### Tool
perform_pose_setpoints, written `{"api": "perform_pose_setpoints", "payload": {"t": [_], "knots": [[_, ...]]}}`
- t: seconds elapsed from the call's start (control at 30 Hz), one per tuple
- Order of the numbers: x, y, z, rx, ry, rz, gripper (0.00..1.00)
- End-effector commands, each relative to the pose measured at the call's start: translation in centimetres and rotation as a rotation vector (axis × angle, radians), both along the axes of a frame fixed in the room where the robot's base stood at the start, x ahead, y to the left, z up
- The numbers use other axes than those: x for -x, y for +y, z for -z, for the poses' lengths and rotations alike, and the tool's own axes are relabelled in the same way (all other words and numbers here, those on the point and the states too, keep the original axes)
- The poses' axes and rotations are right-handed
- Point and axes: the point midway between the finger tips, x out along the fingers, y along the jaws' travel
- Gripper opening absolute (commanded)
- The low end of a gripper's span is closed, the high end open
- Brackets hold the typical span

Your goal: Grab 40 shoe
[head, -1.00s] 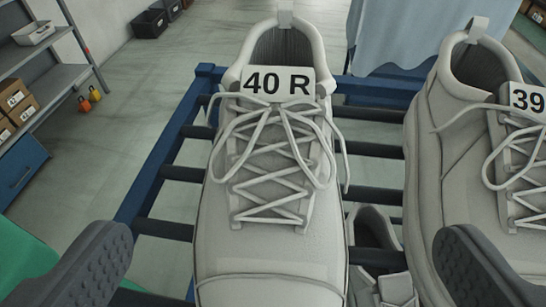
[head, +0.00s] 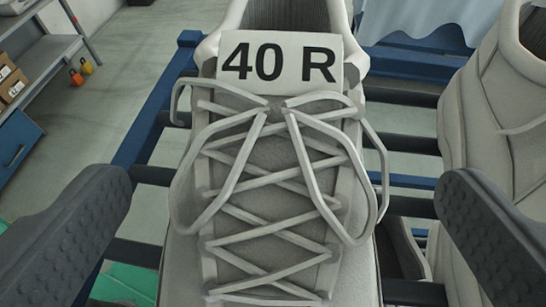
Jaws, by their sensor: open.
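A light grey laced shoe (head: 275,190) with a "40 R" tag (head: 280,62) on its tongue fills the middle of the head view. It rests on a dark blue barred rack, its heel opening away from me. My gripper (head: 290,215) is open, with one dark padded finger on each side of the shoe. A gap shows between each finger and the shoe's sides. The shoe's toe is cut off by the bottom edge of the picture.
Another grey shoe (head: 480,130) stands close on the right, near my right finger. Part of a further shoe (head: 405,250) shows lower down between the two. The blue rack (head: 150,120) has open gaps between bars. Grey shelving (head: 45,50) stands at the far left.

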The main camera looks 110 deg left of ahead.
Motion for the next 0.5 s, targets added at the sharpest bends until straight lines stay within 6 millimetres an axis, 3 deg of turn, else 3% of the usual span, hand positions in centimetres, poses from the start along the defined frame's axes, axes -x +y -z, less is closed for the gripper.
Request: {"api": "perform_pose_setpoints", "payload": {"t": [0.5], "knots": [[2.0, 4.2, 1.3, -0.001, -0.001, 0.000, 1.00]]}}
